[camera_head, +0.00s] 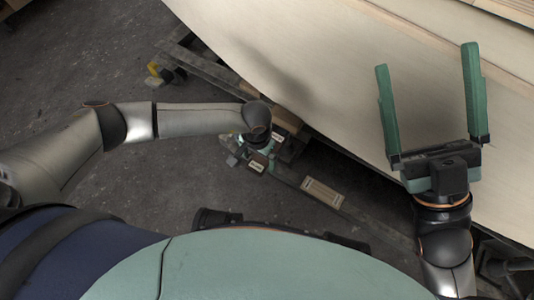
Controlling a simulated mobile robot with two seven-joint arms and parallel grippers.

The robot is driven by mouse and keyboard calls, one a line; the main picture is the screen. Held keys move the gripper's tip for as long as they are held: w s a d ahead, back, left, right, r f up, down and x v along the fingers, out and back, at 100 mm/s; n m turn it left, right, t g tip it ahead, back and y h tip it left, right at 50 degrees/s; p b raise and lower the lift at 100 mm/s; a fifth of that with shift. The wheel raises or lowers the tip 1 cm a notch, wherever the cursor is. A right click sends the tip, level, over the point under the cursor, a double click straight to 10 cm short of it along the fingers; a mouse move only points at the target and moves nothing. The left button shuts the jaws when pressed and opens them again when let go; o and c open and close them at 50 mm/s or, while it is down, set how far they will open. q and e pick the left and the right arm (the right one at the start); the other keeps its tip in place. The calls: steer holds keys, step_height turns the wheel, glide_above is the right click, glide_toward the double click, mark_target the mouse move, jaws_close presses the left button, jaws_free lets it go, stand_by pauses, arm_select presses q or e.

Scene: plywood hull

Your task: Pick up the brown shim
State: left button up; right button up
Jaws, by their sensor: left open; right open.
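I cannot make out a piece that is clearly the brown shim. A small tan wooden block (323,192) with a paler inset lies low, below the hull's edge; I cannot tell whether it is the shim. My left gripper (256,158) points downward at the centre, largely hidden under its own wrist, well to the left of that block. It is open, and I see nothing held in it. My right gripper (426,58) is open and empty, its two green fingers spread over the pale plywood, above and to the right of the block.
The curved plywood hull (320,60) fills the upper right. Wooden supports (205,65) stand along its lower edge, with a small yellow and black item (160,72) beside them. The dark concrete floor (80,60) is open at upper left.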

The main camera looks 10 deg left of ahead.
arm_select(q)
steer(key=shift+f, duration=0.7)
steer(key=shift+r, duration=0.1)
steer(key=c, duration=1.4)
steer(key=shift+r, duration=0.15)
